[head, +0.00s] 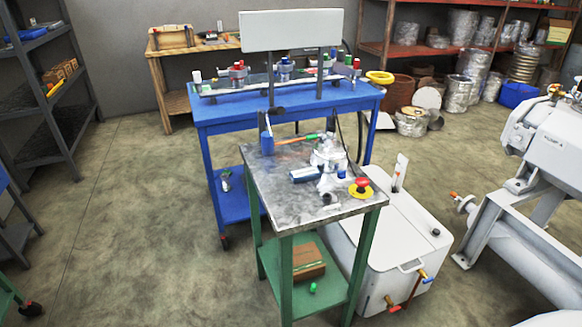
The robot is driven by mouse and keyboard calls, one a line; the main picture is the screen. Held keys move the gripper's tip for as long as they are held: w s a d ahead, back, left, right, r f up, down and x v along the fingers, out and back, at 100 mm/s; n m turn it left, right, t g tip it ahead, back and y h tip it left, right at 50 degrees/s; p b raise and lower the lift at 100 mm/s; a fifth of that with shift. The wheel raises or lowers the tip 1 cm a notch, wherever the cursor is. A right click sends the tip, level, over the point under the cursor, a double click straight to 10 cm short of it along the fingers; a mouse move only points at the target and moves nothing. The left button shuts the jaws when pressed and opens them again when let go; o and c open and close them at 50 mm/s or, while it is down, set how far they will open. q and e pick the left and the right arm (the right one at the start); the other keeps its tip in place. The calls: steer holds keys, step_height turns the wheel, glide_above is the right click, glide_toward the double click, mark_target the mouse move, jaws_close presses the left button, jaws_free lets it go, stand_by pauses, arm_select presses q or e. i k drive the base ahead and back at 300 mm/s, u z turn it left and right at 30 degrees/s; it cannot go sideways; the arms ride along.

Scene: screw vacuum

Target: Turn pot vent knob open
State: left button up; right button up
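Neither of my grippers shows in the head view.
A white tank (395,235) and a grey machine (545,135) stand right. The floor at left is free.

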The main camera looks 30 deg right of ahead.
mark_target(341, 175)
steer(key=u, duration=1)
steer(key=i, duration=0.95)
steer(key=z, duration=2.1)
